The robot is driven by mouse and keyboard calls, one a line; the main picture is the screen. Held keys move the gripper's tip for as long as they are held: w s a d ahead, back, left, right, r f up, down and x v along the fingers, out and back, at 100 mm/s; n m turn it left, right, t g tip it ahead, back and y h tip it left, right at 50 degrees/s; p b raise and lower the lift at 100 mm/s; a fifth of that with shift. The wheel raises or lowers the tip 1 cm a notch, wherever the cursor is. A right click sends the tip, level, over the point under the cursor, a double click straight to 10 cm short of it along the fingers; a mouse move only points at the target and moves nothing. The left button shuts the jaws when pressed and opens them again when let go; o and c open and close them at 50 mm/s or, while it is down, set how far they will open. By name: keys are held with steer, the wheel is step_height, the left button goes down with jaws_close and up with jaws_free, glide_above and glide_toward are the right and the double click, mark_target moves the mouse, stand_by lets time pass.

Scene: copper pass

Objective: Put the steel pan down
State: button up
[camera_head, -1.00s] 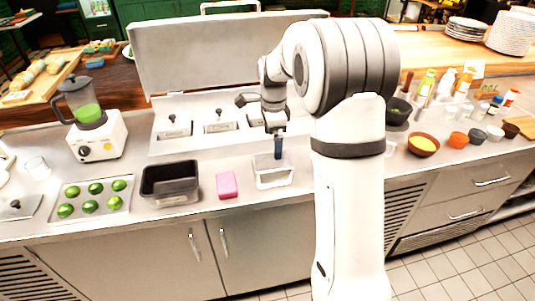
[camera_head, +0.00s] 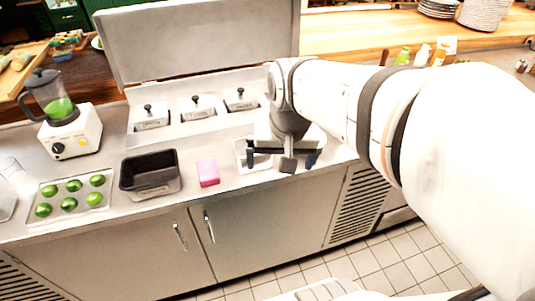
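The steel pan (camera_head: 240,158) is a pale, shallow rectangular tray on the counter, right of the pink block. My gripper hides much of it, and its contents cannot be made out. It appears to rest level on the counter. My gripper (camera_head: 282,160) points down over the pan's right part, with its two dark fingertips spread wide apart to left and right. Nothing shows clamped between them. Whether a fingertip touches the pan cannot be told.
Left of the pan are a pink block (camera_head: 208,173), a dark bin (camera_head: 150,187) and a tray of limes (camera_head: 102,207). A blender (camera_head: 65,125) stands further left. Lidded wells (camera_head: 197,107) under a raised cover lie behind. The counter's front edge is close.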

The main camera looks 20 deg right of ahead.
steer(key=s+n, duration=0.1)
steer(key=s+a+f+n, duration=0.1)
steer(key=s, duration=0.1)
steer(key=s+f+n, duration=0.1)
steer(key=shift+s+a+t, duration=0.2)
steer(key=shift+s+t, duration=0.1)
steer(key=shift+s, duration=0.05)
steer(key=shift+r, duration=0.1)
